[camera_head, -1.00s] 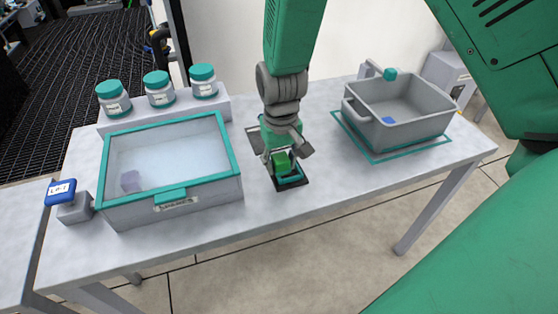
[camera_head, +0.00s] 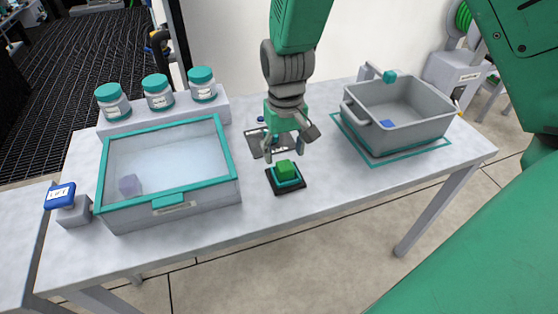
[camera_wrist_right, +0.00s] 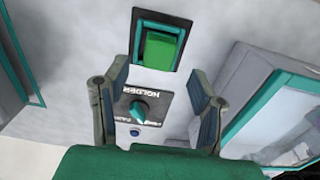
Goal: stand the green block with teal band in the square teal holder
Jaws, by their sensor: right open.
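The green block (camera_head: 286,167) stands in the square teal holder (camera_head: 291,185), which has a black base and sits near the table's front edge. The holder's teal rim also shows in the right wrist view (camera_wrist_right: 166,20), around the green block (camera_wrist_right: 160,50). The block's teal band cannot be made out. My right gripper (camera_head: 284,150) is open and empty, apart from the block, above and behind it. Its two fingers (camera_wrist_right: 158,98) are spread wide in the right wrist view. My left gripper is not in view.
A teal-rimmed clear-lidded box (camera_head: 225,165) stands left, below several jars (camera_head: 160,92) on a ledge. A grey tote (camera_head: 400,135) with a blue piece inside stands right. The table front is clear.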

